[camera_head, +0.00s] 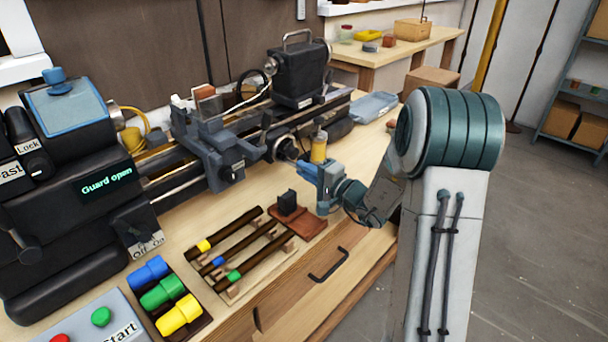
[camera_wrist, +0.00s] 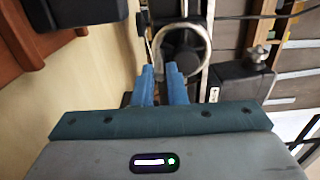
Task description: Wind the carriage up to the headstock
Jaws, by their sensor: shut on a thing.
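The carriage (camera_head: 215,150) is a blue-grey block on the lathe bed, left of its middle. The headstock (camera_head: 62,190) is the dark housing at the left end, with a "Guard open" display; a gap of bare bed lies between them. A handwheel (camera_head: 286,149) faces the front of the lathe, right of the carriage. It shows in the wrist view as a bright ring with a dark hub (camera_wrist: 183,47). My gripper (camera_head: 304,170) is at this wheel. Its blue fingers (camera_wrist: 161,80) are nearly together at the ring's lower left; what they hold is mostly hidden, apparently the wheel's handle.
A yellow bottle (camera_head: 319,149) stands close behind my gripper. In front are a rack of dark rods (camera_head: 240,245), a brown block with a black top (camera_head: 298,215) and several coloured cylinders (camera_head: 163,290). A dark box with a handle (camera_head: 298,75) stands at the bed's right.

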